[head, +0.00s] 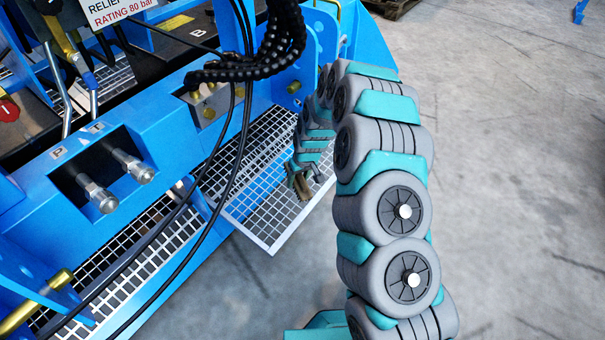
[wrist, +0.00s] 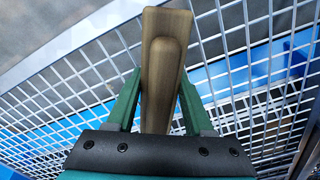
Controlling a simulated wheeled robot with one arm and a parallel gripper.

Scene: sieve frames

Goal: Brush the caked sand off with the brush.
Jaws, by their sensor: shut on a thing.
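My gripper (wrist: 161,76) is shut on a wooden-looking brush (wrist: 165,25), with one green finger on each side of its tan body. The bristles are hidden in the wrist view. In the head view my gripper (head: 302,174) is small and far off, at the end of my grey and teal arm. The brush (head: 303,188) hangs from it over a white mesh sieve frame (head: 268,244). I cannot tell whether the brush touches the mesh. The mesh (wrist: 250,75) also fills much of the wrist view. I cannot make out caked sand in either view.
A blue machine frame (head: 135,130) with metal fittings (head: 130,166) stands at the left. Black hoses (head: 240,110) hang between it and the sieve frame. More mesh (head: 130,250) lies at the lower left. The grey concrete floor (head: 515,190) is clear at the right.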

